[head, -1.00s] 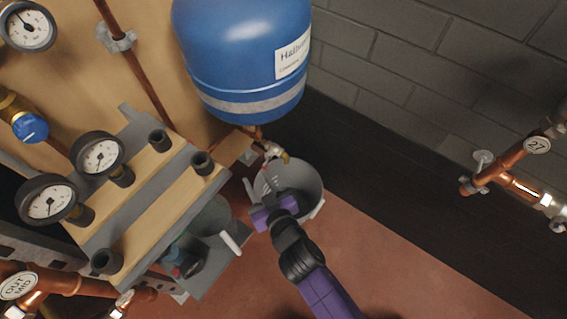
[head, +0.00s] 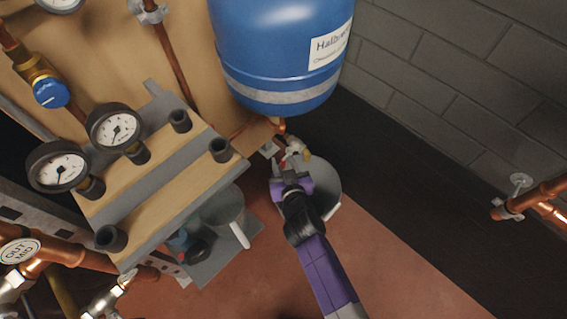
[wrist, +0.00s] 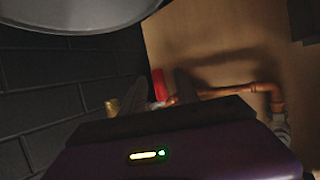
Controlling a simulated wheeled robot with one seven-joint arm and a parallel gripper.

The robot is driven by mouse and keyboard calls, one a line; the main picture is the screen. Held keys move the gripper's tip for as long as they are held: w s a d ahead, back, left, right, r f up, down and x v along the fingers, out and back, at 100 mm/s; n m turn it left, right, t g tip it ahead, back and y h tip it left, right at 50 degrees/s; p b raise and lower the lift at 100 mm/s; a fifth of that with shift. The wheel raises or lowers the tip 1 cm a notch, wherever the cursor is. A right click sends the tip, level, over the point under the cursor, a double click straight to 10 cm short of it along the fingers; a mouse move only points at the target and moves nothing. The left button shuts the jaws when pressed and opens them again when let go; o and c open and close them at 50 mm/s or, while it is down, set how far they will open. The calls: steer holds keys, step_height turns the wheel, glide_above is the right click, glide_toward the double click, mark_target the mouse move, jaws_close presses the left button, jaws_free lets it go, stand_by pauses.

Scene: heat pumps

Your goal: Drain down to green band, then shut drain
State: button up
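The drain valve (head: 296,148) sits on the copper pipe under the blue vessel (head: 280,55). Its red handle (wrist: 159,84) and brass outlet (wrist: 112,107) show in the wrist view. My gripper (head: 288,170) is at the valve, over the bucket (head: 325,180). In the wrist view, the fingers of my gripper (wrist: 160,92) stand apart, one on each side of the red handle, with gaps visible. Contact cannot be told. Two dial gauges (head: 114,128) (head: 58,170) stand at the left; I cannot make out a green band on them.
A block wall (head: 450,80) is behind at the right. Copper pipes (head: 535,200) stick out at the far right. The gauge rack (head: 165,190) is left of my arm. The reddish floor (head: 400,270) at the lower right is clear.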

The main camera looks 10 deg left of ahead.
steer(key=shift+c, duration=0.5)
jaws_close()
steer(key=shift+r+p, duration=0.25)
steer(key=shift+p, duration=0.4)
steer(key=shift+d+r+g+p, duration=0.1)
steer(key=shift+g+p, duration=0.2)
steer(key=shift+p, duration=0.2)
steer(key=shift+s+d+r+n+g+h+p, duration=0.1)
steer(key=shift+s+d+n+g+h+p, duration=0.25)
steer(key=shift+g+h+p, duration=0.75)
steer(key=shift+s+d+n+g+h+p, duration=0.15)
steer(key=shift+d+n+g+h+p, duration=0.2)
steer(key=shift+p, duration=1.5)
steer(key=shift+s+d+r+n+g+h+p, duration=0.1)
steer(key=shift+s+d+n+g+h+p, duration=0.35)
steer(key=shift+p, duration=1)
steer(key=shift+w+a+f+g+h, duration=0.1)
steer(key=shift+w+a+g+h, duration=0.1)
steer(key=shift+a+g+h, duration=0.1)
